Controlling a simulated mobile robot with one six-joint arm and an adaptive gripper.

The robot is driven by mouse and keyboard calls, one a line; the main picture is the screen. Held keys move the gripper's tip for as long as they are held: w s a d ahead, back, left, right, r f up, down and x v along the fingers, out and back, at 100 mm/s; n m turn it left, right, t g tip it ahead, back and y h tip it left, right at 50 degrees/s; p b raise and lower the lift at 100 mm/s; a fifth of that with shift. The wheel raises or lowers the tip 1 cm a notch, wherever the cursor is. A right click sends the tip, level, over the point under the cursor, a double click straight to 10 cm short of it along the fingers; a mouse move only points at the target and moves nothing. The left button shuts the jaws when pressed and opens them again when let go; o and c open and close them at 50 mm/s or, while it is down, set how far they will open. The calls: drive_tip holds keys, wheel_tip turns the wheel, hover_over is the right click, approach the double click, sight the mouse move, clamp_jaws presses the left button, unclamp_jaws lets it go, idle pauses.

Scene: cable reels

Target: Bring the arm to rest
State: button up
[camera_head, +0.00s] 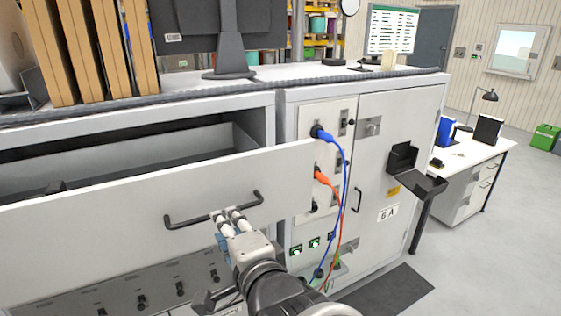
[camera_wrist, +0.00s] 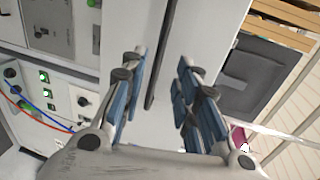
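My gripper (camera_head: 228,214) is at the front of a pulled-out grey drawer (camera_head: 100,205), by its black bar handle (camera_head: 185,222). In the wrist view my gripper (camera_wrist: 162,62) is open, its blue-padded fingers spread apart. The dark handle (camera_wrist: 161,60) shows in the gap between the fingers, with clear space on both sides. I cannot tell how far the fingertips reach past the bar. My arm comes up from the bottom of the head view.
A cabinet (camera_head: 380,130) right of the drawer carries blue and orange plugged cables (camera_head: 345,170) close to my arm. A black open box (camera_head: 415,175) juts from its door. A monitor (camera_head: 225,35) and brown binders (camera_head: 100,50) stand on top.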

drive_tip(key=shift+d, duration=0.1)
drive_tip(key=s+d+f+n+g+h, duration=0.2)
drive_tip(key=d+n+h, duration=0.1)
drive_tip(key=d, duration=0.5)
drive_tip(key=s+d+f+n+g+h, duration=0.2)
drive_tip(key=s+d+n, duration=0.1)
drive_tip(key=d, duration=0.4)
drive_tip(key=s+d+f+n+g+h, duration=0.3)
drive_tip(key=s+d+f+n+g, duration=0.1)
drive_tip(key=s+d, duration=0.7)
drive_tip(key=s+n+g, duration=0.1)
drive_tip(key=s, duration=0.2)
drive_tip(key=shift+s+d+n, duration=0.2)
drive_tip(key=shift+n, duration=0.2)
drive_tip(key=shift+a, duration=0.1)
